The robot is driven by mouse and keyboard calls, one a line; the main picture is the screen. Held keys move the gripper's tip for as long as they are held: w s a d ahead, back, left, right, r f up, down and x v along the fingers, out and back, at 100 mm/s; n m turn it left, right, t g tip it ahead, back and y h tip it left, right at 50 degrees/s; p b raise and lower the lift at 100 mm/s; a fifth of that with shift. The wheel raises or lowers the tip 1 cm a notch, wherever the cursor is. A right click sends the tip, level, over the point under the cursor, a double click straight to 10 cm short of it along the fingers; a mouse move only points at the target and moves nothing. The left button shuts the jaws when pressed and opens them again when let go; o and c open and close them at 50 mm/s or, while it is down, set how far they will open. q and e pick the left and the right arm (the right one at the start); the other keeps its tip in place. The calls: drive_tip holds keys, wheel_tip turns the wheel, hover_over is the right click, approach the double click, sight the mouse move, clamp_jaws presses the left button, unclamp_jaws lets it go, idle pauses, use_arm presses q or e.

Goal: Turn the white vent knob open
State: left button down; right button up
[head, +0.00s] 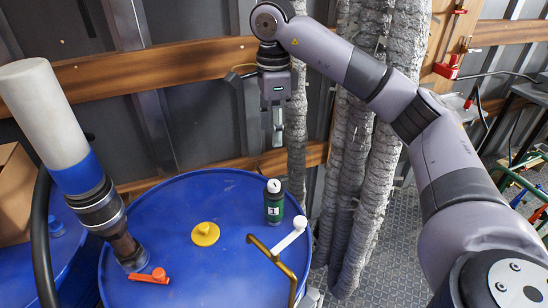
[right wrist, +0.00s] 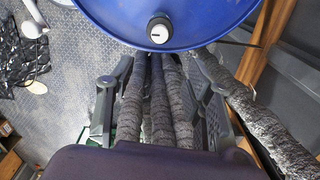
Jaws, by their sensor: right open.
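A small white knob (head: 274,185) with a dark surround tops a green canister (head: 274,209) labelled "1" on the blue drum (head: 190,212). In the right wrist view the white knob (right wrist: 159,32) shows from above, with a dark mark, near the drum's edge. My right gripper (head: 278,138) is open and empty, pointing down, apart from the knob and above it in the head view. Its spread fingers (right wrist: 160,105) show in the right wrist view below the knob. My left gripper is not in view.
A yellow cap (head: 205,234), a red lever (head: 150,276) and a white-and-blue pump (head: 55,125) are also on the drum. Grey wrapped pipes (head: 365,165) rise close on the right.

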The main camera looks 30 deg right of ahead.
drive_tip(key=r, duration=0.1)
drive_tip(key=m+p, duration=0.1)
drive_tip(key=p, duration=0.3)
approach(274, 183)
wheel_tip(274, 183, down, 10)
drive_tip(key=shift+r, duration=0.25)
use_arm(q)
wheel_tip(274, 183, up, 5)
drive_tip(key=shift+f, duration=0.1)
use_arm(e)
drive_tip(key=shift+c, duration=0.2)
drive_tip(key=c, duration=1.1)
drive_tip(key=shift+f+b, duration=0.15)
drive_tip(key=shift+b, duration=0.8)
clamp_jaws()
drive_tip(key=shift+n, duration=0.3)
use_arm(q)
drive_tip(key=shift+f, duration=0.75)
use_arm(e)
drive_tip(key=shift+r, duration=0.2)
